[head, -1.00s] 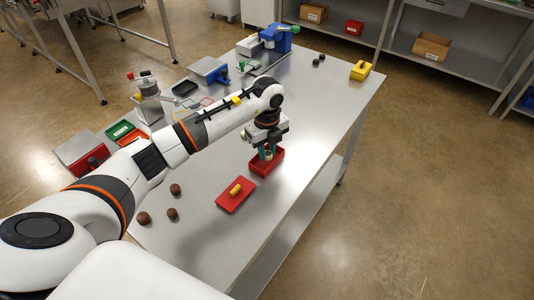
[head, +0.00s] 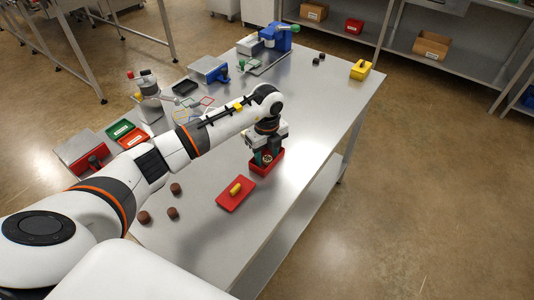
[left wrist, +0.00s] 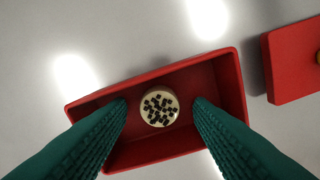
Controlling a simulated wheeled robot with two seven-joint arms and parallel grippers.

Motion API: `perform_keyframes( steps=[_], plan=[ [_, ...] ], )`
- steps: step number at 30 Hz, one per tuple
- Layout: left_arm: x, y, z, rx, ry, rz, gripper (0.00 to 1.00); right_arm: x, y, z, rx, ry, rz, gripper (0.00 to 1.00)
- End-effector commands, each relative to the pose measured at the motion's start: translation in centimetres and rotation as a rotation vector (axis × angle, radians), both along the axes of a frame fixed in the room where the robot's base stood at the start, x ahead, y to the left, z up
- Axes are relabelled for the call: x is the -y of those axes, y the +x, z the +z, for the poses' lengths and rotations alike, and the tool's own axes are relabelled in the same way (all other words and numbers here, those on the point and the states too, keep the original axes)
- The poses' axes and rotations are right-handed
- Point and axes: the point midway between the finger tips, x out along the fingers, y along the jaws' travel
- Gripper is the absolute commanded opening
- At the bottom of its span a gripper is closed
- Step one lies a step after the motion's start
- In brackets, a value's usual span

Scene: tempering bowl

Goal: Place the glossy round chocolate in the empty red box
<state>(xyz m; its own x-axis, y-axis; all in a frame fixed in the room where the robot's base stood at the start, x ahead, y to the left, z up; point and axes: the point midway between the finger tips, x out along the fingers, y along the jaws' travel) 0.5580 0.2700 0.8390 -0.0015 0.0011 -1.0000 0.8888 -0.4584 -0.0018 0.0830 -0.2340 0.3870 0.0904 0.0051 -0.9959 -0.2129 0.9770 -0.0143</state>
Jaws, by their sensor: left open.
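The red box (head: 279,165) stands open on the table; it also shows in the left wrist view (left wrist: 232,85). A round piece with a pale top and dark square bits (left wrist: 159,106) sits inside it, near the middle. My left gripper (head: 266,159) is over the box, fingers pointing down into it. In the left wrist view its green fingers (left wrist: 159,108) are open, one on each side of the piece, with gaps between. Three round brown chocolates, (head: 175,189), (head: 172,212) and (head: 144,218), lie on the table at the left. My right gripper is out of view.
A red lid with a yellow handle (head: 222,202) lies in front of the box. Green (head: 120,129) and red-orange (head: 132,136) trays and blue devices (head: 278,37) line the left and far side. A yellow object (head: 360,70) is at the far right corner.

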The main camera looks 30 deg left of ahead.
Motion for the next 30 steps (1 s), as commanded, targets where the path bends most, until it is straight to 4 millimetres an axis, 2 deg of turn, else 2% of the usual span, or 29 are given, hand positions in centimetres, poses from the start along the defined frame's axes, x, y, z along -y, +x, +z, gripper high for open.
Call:
perform_keyframes(
  steps=[5,12,18,23,30],
  plan=[
    [0.0,0.1,2.6,0.007,0.000,-0.002,0.47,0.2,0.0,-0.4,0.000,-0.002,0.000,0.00],
    [0.0,0.1,7.8,0.006,-0.001,-0.001,0.47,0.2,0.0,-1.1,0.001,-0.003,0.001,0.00],
    [0.0,0.1,10.9,0.004,0.000,0.000,0.47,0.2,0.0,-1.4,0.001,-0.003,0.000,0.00],
    [0.0,0.0,11.9,0.001,0.000,0.000,0.47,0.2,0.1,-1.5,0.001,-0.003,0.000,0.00],
    [0.0,0.0,12.0,0.001,0.000,0.000,0.47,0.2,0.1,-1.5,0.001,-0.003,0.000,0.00]
  ],
)
